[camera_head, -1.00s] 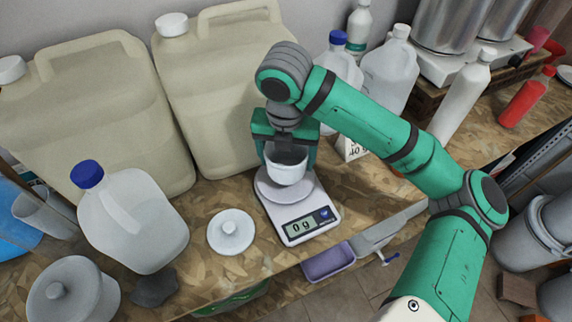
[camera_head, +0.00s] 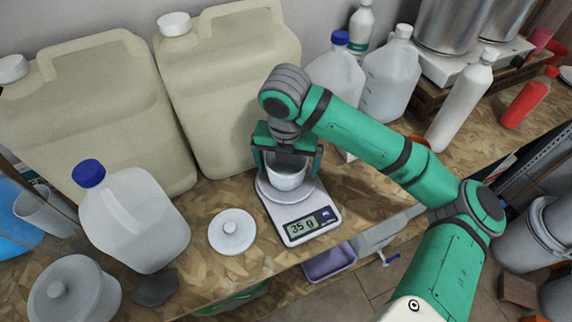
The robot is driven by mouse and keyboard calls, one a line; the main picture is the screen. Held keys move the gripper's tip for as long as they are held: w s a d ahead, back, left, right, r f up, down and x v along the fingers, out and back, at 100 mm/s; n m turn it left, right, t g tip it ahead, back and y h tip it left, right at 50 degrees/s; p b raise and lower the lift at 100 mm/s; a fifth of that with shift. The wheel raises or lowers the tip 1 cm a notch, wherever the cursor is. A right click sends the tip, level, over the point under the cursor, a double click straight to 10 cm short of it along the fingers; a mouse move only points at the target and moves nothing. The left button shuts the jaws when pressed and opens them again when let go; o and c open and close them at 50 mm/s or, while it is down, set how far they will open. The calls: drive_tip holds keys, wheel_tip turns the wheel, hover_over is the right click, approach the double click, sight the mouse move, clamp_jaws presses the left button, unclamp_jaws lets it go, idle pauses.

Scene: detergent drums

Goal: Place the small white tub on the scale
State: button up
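The small white tub (camera_head: 287,178) stands upright on the round plate of the white scale (camera_head: 304,208). The scale's display (camera_head: 308,225) reads 35 g. My gripper (camera_head: 287,165) is directly above and around the tub, with one green finger on each side of it. The fingers look spread a little wider than the tub, with a small gap at the right. The gripper's middle hides part of the tub's opening.
A white lid (camera_head: 232,232) lies left of the scale. A blue-capped jug (camera_head: 134,218) stands further left, and large beige drums (camera_head: 228,85) stand close behind. A purple tray (camera_head: 329,262) is at the bench's front edge. Some bench right of the scale is clear.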

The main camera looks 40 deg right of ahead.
wheel_tip(320, 180, up, 12)
drive_tip(key=s+a, duration=0.1)
drive_tip(key=shift+r, duration=0.15)
idle(0.4)
drive_tip(key=shift+w, duration=0.15)
